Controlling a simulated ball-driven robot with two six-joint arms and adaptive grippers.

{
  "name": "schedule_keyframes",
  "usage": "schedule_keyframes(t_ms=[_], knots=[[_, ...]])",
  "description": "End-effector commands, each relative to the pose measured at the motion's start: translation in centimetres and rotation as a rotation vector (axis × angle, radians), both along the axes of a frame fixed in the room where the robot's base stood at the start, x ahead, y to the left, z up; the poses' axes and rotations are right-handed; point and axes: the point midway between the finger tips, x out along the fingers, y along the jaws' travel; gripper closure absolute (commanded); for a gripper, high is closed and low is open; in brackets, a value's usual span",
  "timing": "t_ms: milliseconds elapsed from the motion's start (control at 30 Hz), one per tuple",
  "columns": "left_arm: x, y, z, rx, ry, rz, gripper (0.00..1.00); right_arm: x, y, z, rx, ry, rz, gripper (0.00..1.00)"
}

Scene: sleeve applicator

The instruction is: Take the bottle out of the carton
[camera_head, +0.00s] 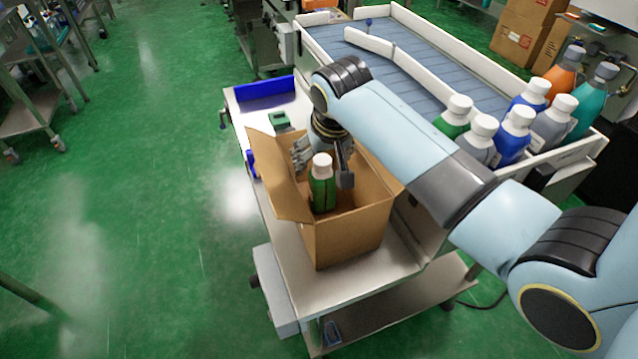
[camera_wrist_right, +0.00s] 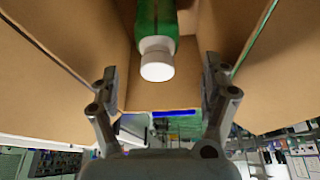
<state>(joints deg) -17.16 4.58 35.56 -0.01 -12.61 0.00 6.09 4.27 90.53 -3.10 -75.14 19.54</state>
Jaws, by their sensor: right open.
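The carton (camera_head: 345,238) is an open cardboard box on a steel cart, with its flaps folded outward. A green bottle with a white cap (camera_head: 322,185) stands inside it, its upper part showing above the near wall and its base hidden. My right gripper (camera_head: 327,169) is at the carton's opening, close by the bottle. In the right wrist view the jaws (camera_wrist_right: 158,88) are spread apart, with the white cap between and just beyond the fingertips; the bottle (camera_wrist_right: 157,45) looks untouched. The carton's inner walls (camera_wrist_right: 60,60) show around it. My left gripper is not in view.
A conveyor (camera_head: 425,75) with white rails lies behind the cart. Several capped bottles (camera_head: 517,135) stand at its right end. A blue bin (camera_head: 265,93) and a small green item (camera_head: 279,121) lie on the cart's far end. Brown boxes (camera_head: 522,35) are at the back right.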

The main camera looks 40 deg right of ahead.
Motion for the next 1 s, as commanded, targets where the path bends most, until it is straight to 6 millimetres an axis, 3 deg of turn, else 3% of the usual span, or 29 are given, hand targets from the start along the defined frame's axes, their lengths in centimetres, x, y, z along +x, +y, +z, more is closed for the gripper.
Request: schedule_keyframes(t_ms=[100,200,500,800,1000], knots=[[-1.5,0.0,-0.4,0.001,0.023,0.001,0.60,0.5,-0.2,-1.3,0.000,0.000,0.000,0.19],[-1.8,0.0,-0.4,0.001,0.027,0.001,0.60,0.8,-0.3,-1.9,0.000,0.000,0.000,0.19],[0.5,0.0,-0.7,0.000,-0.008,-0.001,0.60,2.2,-1.1,-5.9,-0.001,0.001,0.000,0.19],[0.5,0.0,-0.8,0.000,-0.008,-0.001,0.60,2.4,-1.2,-6.4,-0.001,-0.001,0.001,0.19],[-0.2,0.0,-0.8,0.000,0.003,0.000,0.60,2.4,-1.2,-6.4,-0.001,-0.001,0.001,0.44]])
